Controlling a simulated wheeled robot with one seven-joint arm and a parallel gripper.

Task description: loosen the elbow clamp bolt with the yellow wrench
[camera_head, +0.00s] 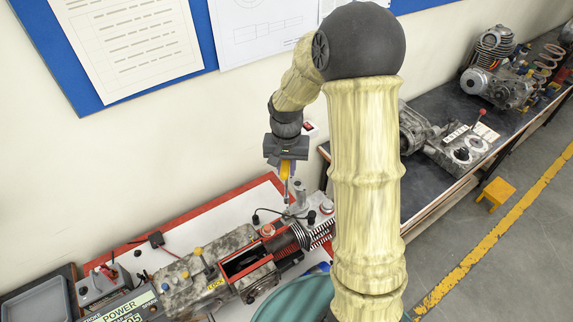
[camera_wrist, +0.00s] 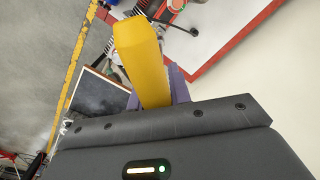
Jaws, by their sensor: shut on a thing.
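My gripper (camera_head: 287,163) is shut on the yellow wrench (camera_head: 285,171), which hangs down over the back of the white-topped bench. In the wrist view the wrench's yellow handle (camera_wrist: 143,58) stands between the purple fingers of my gripper (camera_wrist: 157,97). The wrench's lower end is small and lies close to an upright grey metal part (camera_head: 299,192); I cannot tell whether they touch. The elbow clamp bolt cannot be made out in either view.
Below and left of the wrench is a machine with a red-framed opening (camera_head: 247,262) and a dark coil. A black cable runs near its end. A teal rounded thing (camera_head: 296,300) is in front. A dark bench (camera_head: 425,188) with engine parts stands right. My arm hides part of the bench.

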